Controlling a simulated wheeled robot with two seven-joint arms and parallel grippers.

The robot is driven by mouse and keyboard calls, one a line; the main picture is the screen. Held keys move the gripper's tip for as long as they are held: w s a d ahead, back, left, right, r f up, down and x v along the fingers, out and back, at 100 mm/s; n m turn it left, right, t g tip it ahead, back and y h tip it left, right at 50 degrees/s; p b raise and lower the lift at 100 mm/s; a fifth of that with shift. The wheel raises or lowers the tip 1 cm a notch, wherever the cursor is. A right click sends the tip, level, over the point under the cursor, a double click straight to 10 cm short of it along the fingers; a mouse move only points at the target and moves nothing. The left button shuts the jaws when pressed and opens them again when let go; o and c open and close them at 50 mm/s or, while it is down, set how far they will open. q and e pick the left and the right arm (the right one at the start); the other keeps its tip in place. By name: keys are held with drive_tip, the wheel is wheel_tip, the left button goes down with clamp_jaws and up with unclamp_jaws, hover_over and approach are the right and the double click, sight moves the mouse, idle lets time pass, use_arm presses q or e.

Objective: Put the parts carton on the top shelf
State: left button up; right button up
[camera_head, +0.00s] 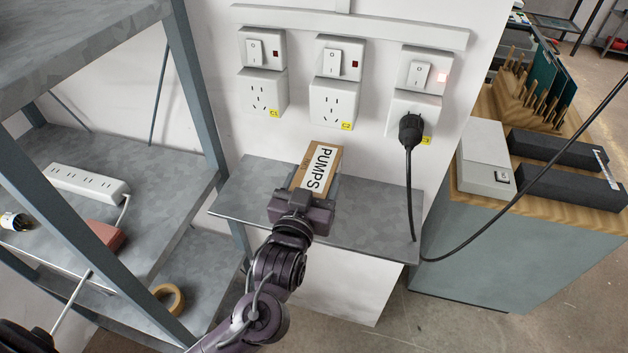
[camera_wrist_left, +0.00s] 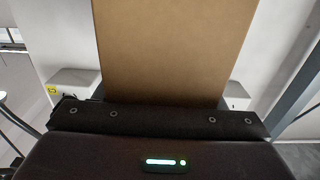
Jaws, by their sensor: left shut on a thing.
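The brown parts carton (camera_head: 317,168), with a white label reading PUMPS, is in the jaws of my left gripper (camera_head: 303,200) in the head view. It shows over the grey wall ledge (camera_head: 370,212); I cannot tell whether it touches the ledge. In the left wrist view the carton's plain brown face (camera_wrist_left: 175,50) rises from behind the dark gripper body (camera_wrist_left: 165,117), whose fingertips are hidden. The rack's top shelf (camera_head: 75,45) is at the upper left, and its visible part is bare. My right gripper is not in view.
A rack post (camera_head: 195,85) stands between ledge and shelves. The lower shelf (camera_head: 150,235) holds a power strip (camera_head: 85,184) and a red item (camera_head: 105,235). Wall sockets (camera_head: 335,100) are behind the carton; a plugged black cable (camera_head: 409,190) hangs to the right.

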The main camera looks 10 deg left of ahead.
use_arm(q)
drive_tip(key=o, duration=1.4)
drive_tip(key=shift+f, duration=0.1)
drive_tip(key=shift+o, duration=0.2)
drive_tip(key=shift+s, duration=0.2)
drive_tip(key=s+p, duration=0.3)
drive_tip(key=s, duration=0.8)
drive_tip(key=shift+s+a, duration=0.2)
drive_tip(key=shift+s, duration=0.15)
